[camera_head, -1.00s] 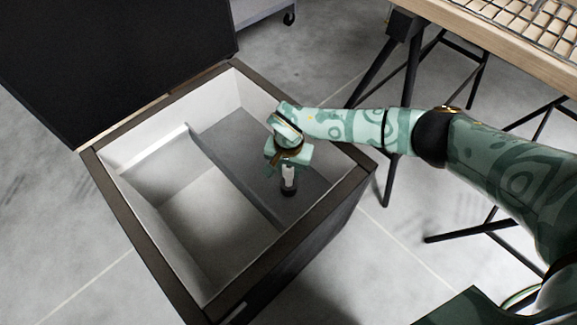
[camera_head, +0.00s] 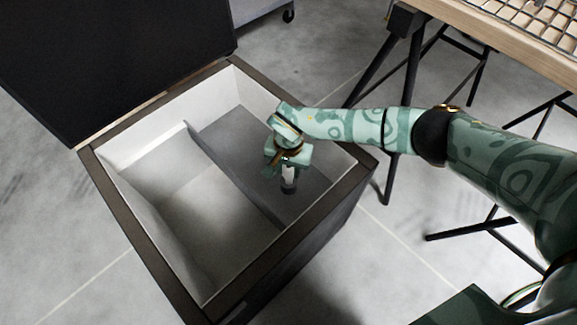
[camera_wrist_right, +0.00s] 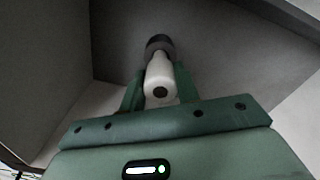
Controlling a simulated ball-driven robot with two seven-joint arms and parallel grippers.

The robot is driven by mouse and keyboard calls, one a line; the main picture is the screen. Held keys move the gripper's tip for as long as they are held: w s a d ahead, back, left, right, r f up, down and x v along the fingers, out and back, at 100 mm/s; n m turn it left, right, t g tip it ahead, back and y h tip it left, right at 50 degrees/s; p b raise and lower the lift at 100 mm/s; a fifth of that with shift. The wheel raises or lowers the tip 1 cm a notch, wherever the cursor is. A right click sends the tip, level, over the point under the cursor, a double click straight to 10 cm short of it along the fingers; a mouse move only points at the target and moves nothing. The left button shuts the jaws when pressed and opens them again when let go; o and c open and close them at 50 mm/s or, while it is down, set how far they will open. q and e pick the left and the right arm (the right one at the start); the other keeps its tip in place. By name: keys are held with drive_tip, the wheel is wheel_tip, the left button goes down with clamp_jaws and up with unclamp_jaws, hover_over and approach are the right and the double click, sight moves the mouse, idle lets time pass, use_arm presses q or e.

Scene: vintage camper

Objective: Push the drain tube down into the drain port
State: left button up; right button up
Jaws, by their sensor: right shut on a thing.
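My right gripper (camera_head: 289,164) is inside the open chest, over the grey panel on its right side. It is shut on the white drain tube (camera_head: 289,172), which stands roughly upright below the fingers. The tube also shows in the right wrist view (camera_wrist_right: 160,80), between the green fingers. A dark round piece at the tube's lower end, seemingly the drain port (camera_wrist_right: 158,44), meets the tube. How deep the tube sits in it cannot be told. My left gripper is not in view.
The chest (camera_head: 135,215) has a dark rim, pale walls and a raised black lid (camera_head: 120,60). A divider (camera_head: 235,175) separates the empty left compartment from the grey right side. A wooden table (camera_head: 510,50) with a wire rack stands at upper right.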

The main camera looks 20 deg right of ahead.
drive_tip(key=o, duration=1.2)
